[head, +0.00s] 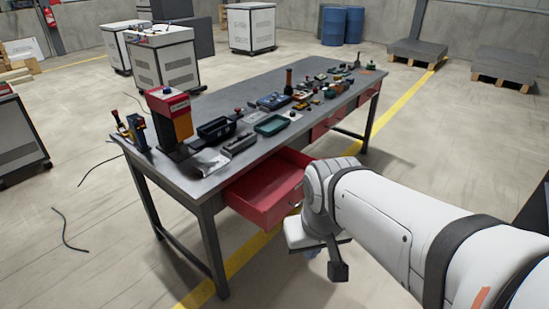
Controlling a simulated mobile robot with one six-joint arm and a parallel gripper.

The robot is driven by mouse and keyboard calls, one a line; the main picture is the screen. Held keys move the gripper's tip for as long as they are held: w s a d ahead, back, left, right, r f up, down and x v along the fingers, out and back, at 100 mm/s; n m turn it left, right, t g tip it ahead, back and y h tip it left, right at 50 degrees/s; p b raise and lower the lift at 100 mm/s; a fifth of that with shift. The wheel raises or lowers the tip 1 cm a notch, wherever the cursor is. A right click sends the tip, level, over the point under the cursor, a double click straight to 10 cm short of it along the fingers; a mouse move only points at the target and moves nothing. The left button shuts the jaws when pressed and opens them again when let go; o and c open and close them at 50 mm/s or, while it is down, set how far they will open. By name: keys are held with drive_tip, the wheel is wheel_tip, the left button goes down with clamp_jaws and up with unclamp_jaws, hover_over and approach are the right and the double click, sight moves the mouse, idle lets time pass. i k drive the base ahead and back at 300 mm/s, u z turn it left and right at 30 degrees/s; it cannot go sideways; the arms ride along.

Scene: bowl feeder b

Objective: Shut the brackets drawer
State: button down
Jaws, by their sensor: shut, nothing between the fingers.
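A red drawer (262,208) stands pulled out from under the near end of the grey workbench (225,178). The inside that shows looks empty. No label reading brackets can be made out on it. My gripper (312,252) is at the end of my white arm, in front of the drawer's right side and low down. My wrist covers part of the drawer front, so I cannot tell whether the gripper touches it. The fingers are mostly hidden behind my wrist; the gripper is shut and holds nothing.
Two more red drawer fronts, one in the middle (322,128) and one at the far end (368,97), sit flush under the bench. A red-topped machine (170,115), trays and small parts crowd the bench top. Floor right of the bench is clear; a cable (68,232) lies left.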

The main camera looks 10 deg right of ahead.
sight(265, 194)
drive_tip(key=z, duration=0.05)
drive_tip(key=i, duration=1)
drive_tip(key=u, duration=0.05)
